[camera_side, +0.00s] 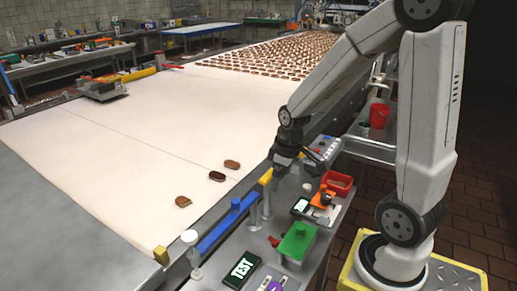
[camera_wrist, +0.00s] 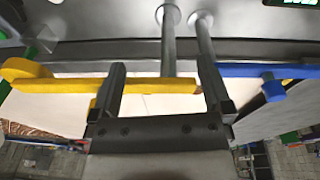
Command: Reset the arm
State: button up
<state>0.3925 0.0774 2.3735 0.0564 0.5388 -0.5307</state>
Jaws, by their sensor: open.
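My gripper (camera_side: 279,172) hangs at the near edge of the white conveyor belt (camera_side: 130,140), above the rail beside the side table. In the wrist view my gripper (camera_wrist: 161,66) has its two fingers spread apart with nothing held between them. A yellow bar (camera_wrist: 150,86) and a metal post (camera_wrist: 169,45) show behind the fingers. Three brown sandwich cookies lie apart on the belt: one farther back (camera_side: 232,164), a darker one (camera_side: 217,176) and one nearest (camera_side: 183,202). They are left of my gripper and clear of it.
Many cookies in rows (camera_side: 275,55) cover the belt's far end. A blue bar (camera_side: 227,226) runs along the near rail. The side table holds a red bin (camera_side: 337,183), a green box (camera_side: 297,241) and a dark "TEST" screen (camera_side: 242,270). The belt's middle is mostly clear.

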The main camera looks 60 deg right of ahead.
jog(key=s+a+f+m, duration=0.1)
jog(key=a+f, duration=0.1)
jog(key=a, duration=1)
jog(key=shift+s+t, duration=0.35)
jog(key=shift+t, duration=0.05)
jog(key=shift+d, duration=0.1)
